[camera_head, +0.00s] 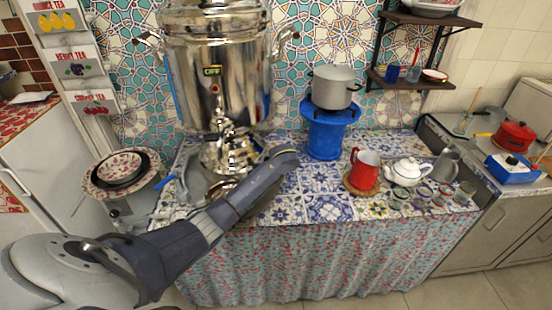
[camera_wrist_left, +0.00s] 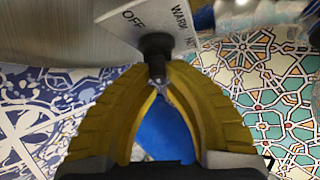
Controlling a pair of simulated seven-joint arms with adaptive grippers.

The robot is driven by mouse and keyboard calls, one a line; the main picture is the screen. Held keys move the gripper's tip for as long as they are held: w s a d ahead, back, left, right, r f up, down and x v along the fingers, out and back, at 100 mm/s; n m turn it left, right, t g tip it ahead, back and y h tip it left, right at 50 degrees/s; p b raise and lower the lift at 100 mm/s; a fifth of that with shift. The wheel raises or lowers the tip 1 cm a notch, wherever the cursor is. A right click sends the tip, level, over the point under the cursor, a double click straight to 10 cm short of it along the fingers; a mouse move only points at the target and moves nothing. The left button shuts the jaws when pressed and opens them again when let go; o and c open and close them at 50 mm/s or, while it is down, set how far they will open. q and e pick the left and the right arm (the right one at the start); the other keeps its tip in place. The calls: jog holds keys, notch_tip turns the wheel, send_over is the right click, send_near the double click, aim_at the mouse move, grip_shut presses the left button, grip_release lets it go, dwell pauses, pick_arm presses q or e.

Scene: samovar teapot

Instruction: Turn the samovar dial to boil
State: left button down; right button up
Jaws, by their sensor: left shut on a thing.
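The big shiny metal samovar (camera_head: 215,85) stands at the back left of the tiled counter. A small sign on its front reads OFF (camera_head: 212,71). In the left wrist view a light dial plate (camera_wrist_left: 160,22) carries the words OFF and WARM, and a further label is partly hidden. A black dial knob (camera_wrist_left: 157,46) sticks out from it. My left gripper (camera_wrist_left: 160,80) has its two yellow fingers closed together on the knob.
A grey pot (camera_head: 334,87) sits on a blue stand (camera_head: 324,132) right of the samovar. A red mug (camera_head: 362,170), a white teapot (camera_head: 407,171) and several small cups stand farther right. Stacked bowls (camera_head: 120,168) are at the left. The counter's front middle is clear.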

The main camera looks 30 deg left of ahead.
pick_arm(q)
jog(key=m+g+h, duration=0.1)
jog(key=m+h, duration=0.1)
jog(key=m+g+h, duration=0.1)
jog(key=m, duration=0.1)
jog(key=shift+s+a+f+g, duration=0.15)
jog(key=shift+f+g, duration=0.1)
jog(key=shift+g, duration=0.05)
jog(key=m+g+h, duration=0.1)
jog(key=m, duration=0.1)
jog(key=m+g+h, duration=0.1)
jog(key=m+g, duration=0.1)
jog(key=shift+s+g, duration=0.2)
jog(key=shift+g, duration=0.1)
jog(key=shift+f+m, duration=0.1)
jog(key=shift+m, duration=0.2)
jog(key=c, duration=1.4)
grip_release()
jog(key=shift+a, duration=0.1)
jog(key=shift+c, duration=0.2)
jog(key=shift+w+d, duration=0.1)
jog(key=shift+d, duration=0.15)
